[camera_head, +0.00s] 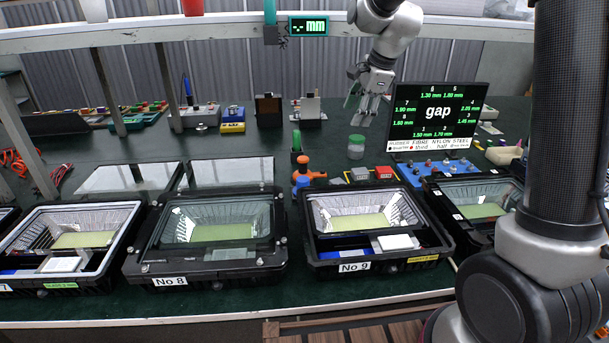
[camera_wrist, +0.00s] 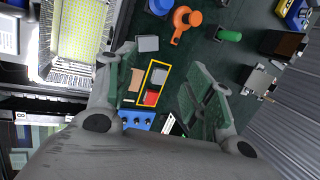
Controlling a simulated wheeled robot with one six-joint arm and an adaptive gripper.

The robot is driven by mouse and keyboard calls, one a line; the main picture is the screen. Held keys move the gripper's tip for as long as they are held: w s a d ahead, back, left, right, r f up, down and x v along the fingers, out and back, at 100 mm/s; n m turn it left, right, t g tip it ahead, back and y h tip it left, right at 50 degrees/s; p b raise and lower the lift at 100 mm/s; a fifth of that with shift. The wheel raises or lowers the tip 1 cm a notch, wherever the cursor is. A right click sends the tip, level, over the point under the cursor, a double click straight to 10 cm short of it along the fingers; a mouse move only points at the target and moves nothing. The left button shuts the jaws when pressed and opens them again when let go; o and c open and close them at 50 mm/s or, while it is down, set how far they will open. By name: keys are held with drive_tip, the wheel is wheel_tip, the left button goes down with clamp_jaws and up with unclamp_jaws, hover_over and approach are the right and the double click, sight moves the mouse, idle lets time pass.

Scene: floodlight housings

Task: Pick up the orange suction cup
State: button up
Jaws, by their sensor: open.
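The orange suction cup (camera_head: 305,166) stands on the green bench behind the floodlight housings, with a blue part just in front of it. In the wrist view the orange cup (camera_wrist: 184,20) lies near the top edge, beyond my fingertips. My gripper (camera_head: 362,100) is open and empty, above the back of the bench, right of the cup and apart from it. In the wrist view my open gripper (camera_wrist: 165,58) has its two fingers spread over a yellow-edged patch holding grey and red blocks (camera_wrist: 152,98).
Several floodlight housings line the front, including No 8 (camera_head: 214,233) and No 9 (camera_head: 370,227). A green-capped cylinder (camera_head: 297,142) stands behind the cup. A gap display (camera_head: 437,112) stands to the right. A shelf rail (camera_head: 230,27) crosses above the bench.

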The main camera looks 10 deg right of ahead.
sight(306, 159)
drive_tip(key=w+a+f+m, duration=0.3)
drive_tip(key=w+a+f, duration=0.1)
drive_tip(key=f, duration=0.4)
drive_tip(key=w+a+f+m, duration=0.3)
drive_tip(key=w+a+f, duration=0.1)
drive_tip(key=w+f, duration=0.3)
drive_tip(key=w+a+f+m, duration=0.4)
drive_tip(key=w+a+f, duration=0.1)
drive_tip(key=f, duration=0.5)
drive_tip(key=shift+w+f+g+y, duration=0.2)
drive_tip(key=shift+f+g+y, duration=0.1)
drive_tip(key=shift+y, duration=0.1)
drive_tip(key=shift+r, duration=0.1)
clamp_jaws()
